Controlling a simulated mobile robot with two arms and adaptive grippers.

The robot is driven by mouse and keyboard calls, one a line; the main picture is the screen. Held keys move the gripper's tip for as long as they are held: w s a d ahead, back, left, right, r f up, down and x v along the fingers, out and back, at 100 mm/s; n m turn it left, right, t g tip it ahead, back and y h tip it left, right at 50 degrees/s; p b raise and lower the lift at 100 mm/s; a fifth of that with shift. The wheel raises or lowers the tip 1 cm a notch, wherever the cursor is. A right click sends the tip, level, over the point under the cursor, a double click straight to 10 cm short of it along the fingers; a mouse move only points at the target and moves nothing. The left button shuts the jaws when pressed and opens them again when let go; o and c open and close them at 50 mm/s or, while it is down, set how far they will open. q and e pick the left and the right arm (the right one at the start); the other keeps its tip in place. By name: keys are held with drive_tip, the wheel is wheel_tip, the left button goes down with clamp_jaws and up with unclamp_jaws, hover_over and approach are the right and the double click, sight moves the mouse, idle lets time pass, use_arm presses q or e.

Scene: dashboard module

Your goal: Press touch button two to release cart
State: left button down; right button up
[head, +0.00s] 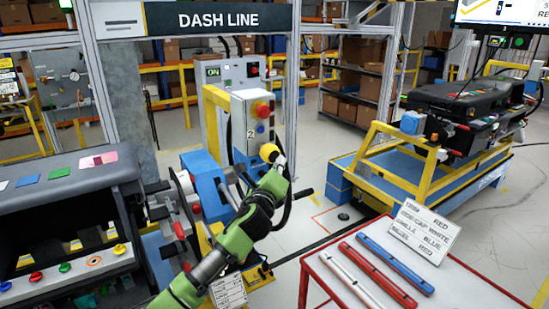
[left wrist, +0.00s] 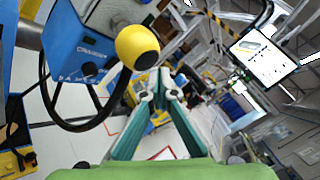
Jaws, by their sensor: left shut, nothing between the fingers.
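A grey control box (head: 248,112) marked 2 stands on a post in the middle of the head view. It carries a red button on a yellow collar (head: 262,108), a blue button (head: 261,128) and, low on its side, a yellow dome touch button (head: 269,152). The yellow dome with its black end also shows in the left wrist view (left wrist: 138,47), left of and above my fingertips. My left gripper (head: 282,160) is shut and empty, close beside the dome; contact cannot be told. It also shows in the left wrist view (left wrist: 161,93). My right gripper is out of view.
A yellow-framed cart on a blue base (head: 395,182) carries a black dashboard at right. Another dashboard (head: 75,170) stands at left. A red-edged table (head: 440,280) at front right holds trim bars and a sign. Open floor lies between.

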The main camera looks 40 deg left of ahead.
use_arm(q)
drive_tip(key=shift+w+a, duration=0.15)
drive_tip(key=shift+a, duration=0.25)
drive_tip(key=shift+w+a, duration=0.2)
drive_tip(key=shift+a, duration=0.2)
idle(0.8)
idle(0.3)
drive_tip(key=shift+s+d+p, duration=0.35)
drive_tip(key=shift+d+p, duration=0.1)
drive_tip(key=shift+d, duration=0.35)
